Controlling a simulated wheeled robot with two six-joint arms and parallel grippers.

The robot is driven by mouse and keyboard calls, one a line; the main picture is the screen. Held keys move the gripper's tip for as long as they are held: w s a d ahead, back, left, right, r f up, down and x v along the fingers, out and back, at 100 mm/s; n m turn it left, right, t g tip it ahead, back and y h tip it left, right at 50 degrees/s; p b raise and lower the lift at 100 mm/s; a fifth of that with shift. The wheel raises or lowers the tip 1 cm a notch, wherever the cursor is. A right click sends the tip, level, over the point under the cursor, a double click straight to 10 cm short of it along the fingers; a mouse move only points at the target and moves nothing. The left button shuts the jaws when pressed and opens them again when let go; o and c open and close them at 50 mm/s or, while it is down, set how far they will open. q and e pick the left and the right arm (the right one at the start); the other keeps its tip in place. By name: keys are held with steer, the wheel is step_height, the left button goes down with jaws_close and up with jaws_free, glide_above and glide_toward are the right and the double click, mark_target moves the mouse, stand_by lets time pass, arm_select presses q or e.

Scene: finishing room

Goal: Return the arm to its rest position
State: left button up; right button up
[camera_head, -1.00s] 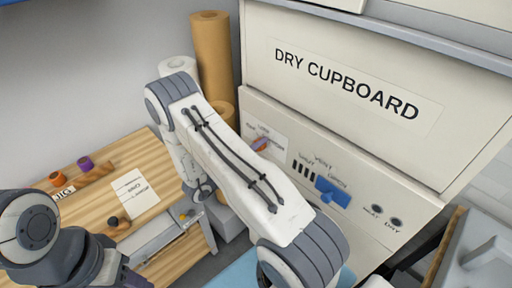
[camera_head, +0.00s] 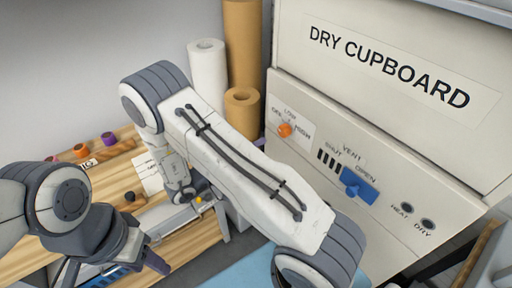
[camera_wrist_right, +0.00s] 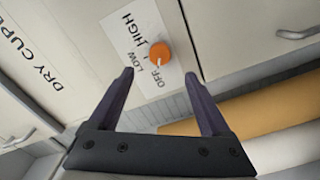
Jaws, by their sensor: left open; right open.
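My right arm (camera_head: 240,165) crosses the middle of the head view, its elbow at the upper left and its wrist (camera_head: 182,188) hanging below it. The fingers of my right gripper (camera_wrist_right: 159,74) show in the right wrist view, spread and empty. Beyond them is an orange knob (camera_wrist_right: 160,53) on a panel marked OFF, LOW, HIGH, with the fingers apart from it. The knob also shows in the head view (camera_head: 285,130), clear of the arm. My left gripper (camera_head: 108,272) is open at the lower left, partly cut off by the frame edge.
The dry cupboard (camera_head: 345,110) stands at the right, with a blue vent slider (camera_head: 359,187) and two dark buttons. Brown rolls (camera_head: 243,112) and a white roll (camera_head: 207,75) stand behind my right arm.

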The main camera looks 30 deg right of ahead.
stand_by(0.3)
steer(key=w+a+t+y, duration=0.1)
steer(key=w+t+y, duration=0.4)
steer(key=w+y, duration=0.3)
steer(key=w+a+r+n+t+y, duration=0.1)
steer(key=w+a+n+t+y, duration=0.15)
steer(key=a+y, duration=0.5)
steer(key=s+a+r+n+g+y, duration=0.1)
steer(key=s+g, duration=0.2)
steer(key=s, duration=0.6)
steer(key=s+a+r+n+g+y, duration=0.15)
steer(key=s+g, duration=0.25)
steer(key=s, duration=0.5)
steer(key=s+a+r+n+g+y+b, duration=0.1)
steer(key=s+a+r+n+g+b, duration=0.1)
steer(key=s+a+n, duration=0.5)
steer(key=s+a+b, duration=0.1)
steer(key=s+a, duration=0.4)
steer(key=s, duration=0.1)
steer(key=shift+a+r, duration=0.2)
steer(key=shift+r, duration=0.05)
